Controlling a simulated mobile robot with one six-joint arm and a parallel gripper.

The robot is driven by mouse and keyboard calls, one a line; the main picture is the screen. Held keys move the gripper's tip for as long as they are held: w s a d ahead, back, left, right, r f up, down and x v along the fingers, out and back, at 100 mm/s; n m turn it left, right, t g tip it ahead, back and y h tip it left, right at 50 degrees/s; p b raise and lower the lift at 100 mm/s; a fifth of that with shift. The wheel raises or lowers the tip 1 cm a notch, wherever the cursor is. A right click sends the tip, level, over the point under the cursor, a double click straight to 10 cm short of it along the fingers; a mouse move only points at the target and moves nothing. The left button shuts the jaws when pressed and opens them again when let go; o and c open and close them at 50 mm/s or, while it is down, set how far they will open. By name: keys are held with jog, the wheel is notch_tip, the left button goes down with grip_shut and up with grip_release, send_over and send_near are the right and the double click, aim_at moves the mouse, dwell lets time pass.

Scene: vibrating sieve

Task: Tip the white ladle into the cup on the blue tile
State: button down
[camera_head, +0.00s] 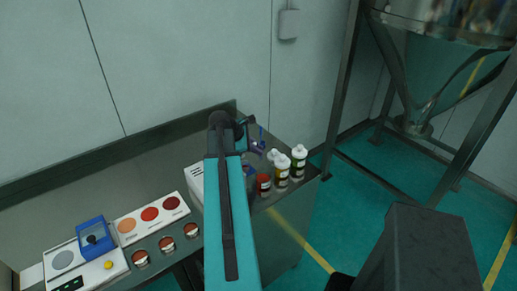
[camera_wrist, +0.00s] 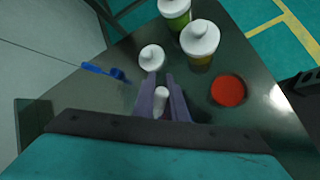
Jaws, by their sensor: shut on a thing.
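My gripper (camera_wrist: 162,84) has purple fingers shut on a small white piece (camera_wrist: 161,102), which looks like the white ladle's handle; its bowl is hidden. In the head view my gripper (camera_head: 257,147) is over the bench's right end, partly hidden by my arm.
White-capped bottles (camera_head: 298,162) and a red-filled jar (camera_wrist: 228,90) stand close to my gripper. A blue tool (camera_wrist: 103,72) lies to its left. At the left are a blue box (camera_head: 92,236), a sample plate (camera_head: 152,215) and small red-topped cups (camera_head: 166,246).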

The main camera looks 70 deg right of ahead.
jog(key=w+r+n+g+p, duration=0.2)
jog(key=w+r+g+p, duration=0.1)
jog(key=r+g+p, duration=0.3)
jog(key=shift+r+n+g+h, duration=0.25)
jog(key=shift+n+g+h, duration=0.05)
jog(key=shift+g, duration=0.2)
dwell(0.6)
jog(key=shift+d, duration=0.1)
jog(key=shift+s, duration=0.1)
dwell(0.5)
